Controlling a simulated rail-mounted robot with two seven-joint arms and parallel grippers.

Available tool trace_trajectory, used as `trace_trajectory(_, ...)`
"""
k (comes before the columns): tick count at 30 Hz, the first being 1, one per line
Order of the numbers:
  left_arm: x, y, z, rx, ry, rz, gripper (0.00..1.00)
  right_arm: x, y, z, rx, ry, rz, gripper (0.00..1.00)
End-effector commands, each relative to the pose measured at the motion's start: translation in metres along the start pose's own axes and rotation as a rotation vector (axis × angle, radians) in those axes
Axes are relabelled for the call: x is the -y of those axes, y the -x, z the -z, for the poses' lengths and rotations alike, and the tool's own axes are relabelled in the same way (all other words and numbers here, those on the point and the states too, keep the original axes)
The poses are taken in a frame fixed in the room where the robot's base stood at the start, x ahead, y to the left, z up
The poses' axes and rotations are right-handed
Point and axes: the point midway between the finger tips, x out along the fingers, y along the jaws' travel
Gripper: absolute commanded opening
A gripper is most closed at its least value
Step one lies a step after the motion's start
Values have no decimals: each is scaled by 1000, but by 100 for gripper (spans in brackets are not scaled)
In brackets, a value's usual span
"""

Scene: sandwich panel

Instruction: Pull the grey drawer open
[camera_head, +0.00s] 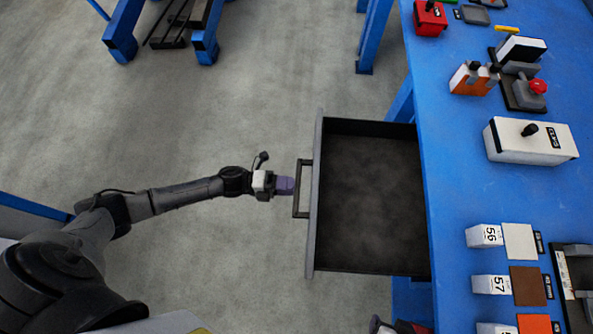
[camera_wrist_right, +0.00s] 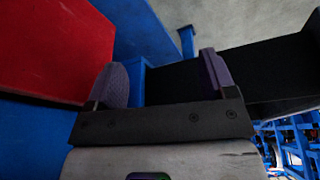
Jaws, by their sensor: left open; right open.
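The grey drawer (camera_head: 312,235) is pulled out of the blue bench in the head view, and its dark inside is empty. Its dark bar handle (camera_head: 297,205) sticks out from the front panel toward the left. My left gripper (camera_head: 291,186) is open, with its purple fingertips right at the handle's outer bar. I cannot tell whether the fingers touch the bar or stand just short of it. My right gripper (camera_wrist_right: 163,76) is open in the right wrist view, with its two purple fingers spread and nothing held between them.
The blue bench top (camera_head: 452,180) on the right carries a white box (camera_head: 530,143), an orange block (camera_head: 470,80), a red box (camera_head: 430,18) and numbered blocks with coloured squares. A red panel (camera_wrist_right: 50,45) is close to my right gripper.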

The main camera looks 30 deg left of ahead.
Motion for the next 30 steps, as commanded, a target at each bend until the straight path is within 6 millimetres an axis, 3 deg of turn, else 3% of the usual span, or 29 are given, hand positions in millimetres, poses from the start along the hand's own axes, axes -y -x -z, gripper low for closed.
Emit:
trace_trajectory(6,1,46,0,2,3,-4,43,1,9,3,-1,-4,3,77)
trace_trajectory(15,0,91,0,1,3,-1,43,2,14,5,-2,-9,7,77)
trace_trajectory(21,0,104,0,0,1,-1,43,2,15,6,-2,-9,7,77)
trace_trajectory(30,0,107,0,0,1,0,43,1,15,6,-2,-6,5,77)
